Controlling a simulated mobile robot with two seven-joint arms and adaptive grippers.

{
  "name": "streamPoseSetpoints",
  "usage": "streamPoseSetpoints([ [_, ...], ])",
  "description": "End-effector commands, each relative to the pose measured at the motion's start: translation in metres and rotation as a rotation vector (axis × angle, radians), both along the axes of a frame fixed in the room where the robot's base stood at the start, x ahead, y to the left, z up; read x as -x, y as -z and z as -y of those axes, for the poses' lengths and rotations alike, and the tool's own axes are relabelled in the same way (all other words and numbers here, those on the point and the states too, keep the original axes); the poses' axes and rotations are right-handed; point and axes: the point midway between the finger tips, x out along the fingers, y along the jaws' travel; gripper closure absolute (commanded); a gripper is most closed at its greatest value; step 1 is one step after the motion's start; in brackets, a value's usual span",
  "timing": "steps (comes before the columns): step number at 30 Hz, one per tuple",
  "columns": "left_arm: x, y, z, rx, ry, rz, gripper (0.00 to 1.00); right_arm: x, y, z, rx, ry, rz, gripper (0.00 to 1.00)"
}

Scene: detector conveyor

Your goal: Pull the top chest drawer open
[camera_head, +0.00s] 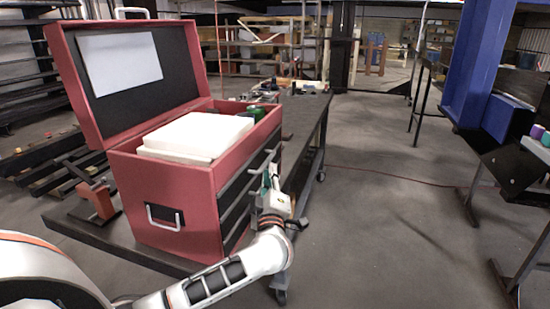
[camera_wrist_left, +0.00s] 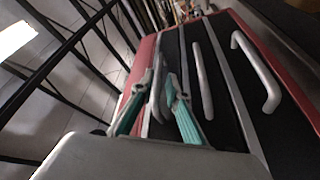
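The red chest (camera_head: 190,190) stands with its lid raised on a dark table. Its dark drawer fronts (camera_head: 236,205) face right, and my left arm partly covers them. My left gripper (camera_head: 272,182) is at the upper part of these fronts. In the left wrist view, several pale bar handles cross the dark fronts. The green-tipped fingers of my left gripper (camera_wrist_left: 158,92) are spread, one on each side of the leftmost handle (camera_wrist_left: 157,88). I cannot tell whether they touch it. No drawer visibly stands out. My right gripper is out of view.
A white block (camera_head: 198,135) and green items sit in the chest's top. The dark table (camera_head: 305,120) runs back behind the chest. Open floor (camera_head: 375,210) lies to the right, with a blue post (camera_head: 480,60) and another table beyond.

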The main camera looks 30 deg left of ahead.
Motion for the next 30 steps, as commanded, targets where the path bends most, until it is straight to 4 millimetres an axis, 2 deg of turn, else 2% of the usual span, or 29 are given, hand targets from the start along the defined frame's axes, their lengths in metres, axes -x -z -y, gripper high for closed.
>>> streamPoseSetpoints([
  [6, -0.028, -0.010, -0.020, -0.004, -0.002, 0.003, 0.85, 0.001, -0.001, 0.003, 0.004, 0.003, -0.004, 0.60],
  [12, -0.047, -0.014, -0.031, -0.002, -0.001, 0.002, 0.85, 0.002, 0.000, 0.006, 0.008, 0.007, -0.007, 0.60],
  [23, -0.053, -0.015, -0.035, -0.002, 0.001, 0.003, 0.85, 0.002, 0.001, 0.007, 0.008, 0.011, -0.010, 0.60],
  [24, -0.053, -0.015, -0.035, -0.002, 0.001, 0.003, 0.87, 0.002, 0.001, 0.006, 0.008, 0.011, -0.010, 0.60],
  [26, -0.053, -0.015, -0.035, -0.002, 0.001, 0.003, 1.00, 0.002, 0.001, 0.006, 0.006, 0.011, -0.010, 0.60],
  [30, -0.053, -0.015, -0.035, -0.002, 0.001, 0.003, 1.00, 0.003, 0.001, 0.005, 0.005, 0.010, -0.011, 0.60],
])
